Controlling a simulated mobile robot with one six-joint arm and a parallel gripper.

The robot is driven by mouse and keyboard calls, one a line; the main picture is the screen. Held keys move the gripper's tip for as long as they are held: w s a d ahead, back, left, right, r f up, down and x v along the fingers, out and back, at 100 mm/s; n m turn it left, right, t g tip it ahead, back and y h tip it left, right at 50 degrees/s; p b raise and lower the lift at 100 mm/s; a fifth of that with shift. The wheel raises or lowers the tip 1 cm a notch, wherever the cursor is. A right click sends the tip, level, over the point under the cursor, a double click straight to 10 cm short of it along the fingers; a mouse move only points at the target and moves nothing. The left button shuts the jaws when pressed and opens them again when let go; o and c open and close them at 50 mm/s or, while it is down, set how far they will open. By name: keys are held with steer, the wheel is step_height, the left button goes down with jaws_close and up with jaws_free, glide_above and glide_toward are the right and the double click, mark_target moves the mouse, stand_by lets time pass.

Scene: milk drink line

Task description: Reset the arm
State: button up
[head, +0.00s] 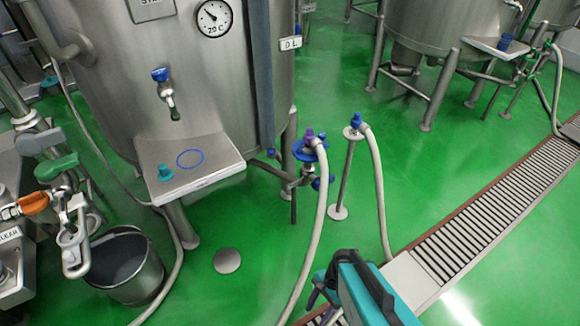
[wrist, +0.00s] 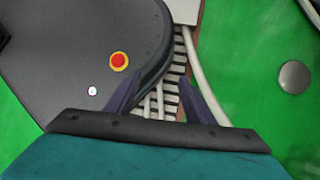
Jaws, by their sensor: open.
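My gripper (wrist: 161,78) is open, with its two dark purple fingers spread apart and nothing between them in the wrist view. It points down over the slatted floor drain and the hoses. In the head view my teal arm reaches in from the bottom edge, right of centre. The fingers there are small and partly hidden by the arm. My gripper is clear of the tank and its shelf.
A bucket (head: 125,265) stands lower left. Hoses (head: 318,215) trail to the drain (head: 500,205). Green floor is open at right.

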steer(key=s+d+n+h, duration=0.2)
steer(key=d+n, duration=0.5)
steer(key=n, duration=0.4)
steer(key=shift+s+d+r+g+h, duration=0.25)
steer(key=shift+s+r+g+h, duration=0.15)
steer(key=shift+h, duration=0.4)
